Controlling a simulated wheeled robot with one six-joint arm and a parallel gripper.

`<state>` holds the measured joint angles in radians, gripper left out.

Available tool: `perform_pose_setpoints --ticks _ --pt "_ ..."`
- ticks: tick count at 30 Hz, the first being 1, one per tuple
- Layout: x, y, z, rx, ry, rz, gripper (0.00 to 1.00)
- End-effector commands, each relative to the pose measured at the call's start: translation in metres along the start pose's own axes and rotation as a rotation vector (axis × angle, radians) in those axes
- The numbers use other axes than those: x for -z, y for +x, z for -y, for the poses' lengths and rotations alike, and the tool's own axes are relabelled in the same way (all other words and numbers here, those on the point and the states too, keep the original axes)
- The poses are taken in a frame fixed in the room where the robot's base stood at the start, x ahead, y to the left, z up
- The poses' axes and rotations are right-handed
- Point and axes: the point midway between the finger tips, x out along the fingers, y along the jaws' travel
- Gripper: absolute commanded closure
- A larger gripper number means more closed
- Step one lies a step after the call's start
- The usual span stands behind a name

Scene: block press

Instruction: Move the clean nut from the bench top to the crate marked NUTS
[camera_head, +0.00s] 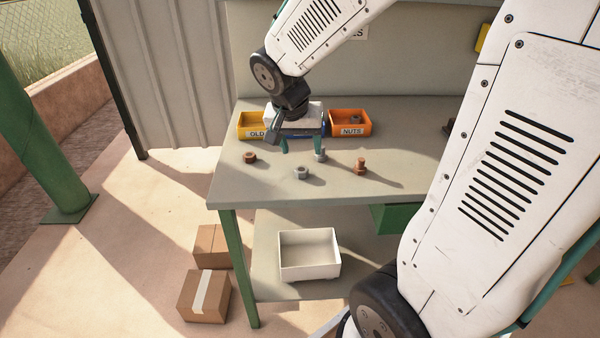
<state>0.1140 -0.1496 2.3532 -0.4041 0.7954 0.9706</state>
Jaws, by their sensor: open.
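The clean nut (301,173) is grey and lies on the bench top (250,188) near its front edge. The orange crate marked NUTS (351,132) stands at the back of the bench, right of my gripper, with a small dark piece inside. My gripper (303,147) points down over the bench behind the clean nut. Its teal fingers are apart, with nothing visible held between them. Its exact height above the bench is hard to tell.
A rusty nut (249,157), a grey bolt (320,156) and a rusty bolt (360,166) stand or lie nearby. A yellow crate marked OLD (254,134) is at the back left. A blue crate is mostly hidden behind my gripper. A white bin (310,269) sits on the lower shelf.

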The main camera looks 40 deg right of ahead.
Motion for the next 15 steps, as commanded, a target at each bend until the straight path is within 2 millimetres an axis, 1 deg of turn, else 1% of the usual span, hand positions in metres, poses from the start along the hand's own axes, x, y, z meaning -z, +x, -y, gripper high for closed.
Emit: perform_pose_setpoints --ticks 1,3,6,10,15 --pt "0.012 0.02 0.007 -0.013 0.056 -0.007 0.41" --pt "0.027 0.041 0.016 -0.016 0.133 -0.025 0.41" --pt "0.041 0.065 0.026 -0.014 0.215 -0.041 0.41" --pt "0.051 0.084 0.033 -0.009 0.278 -0.052 0.41" --pt "0.054 0.102 0.035 -0.008 0.299 -0.054 0.41"
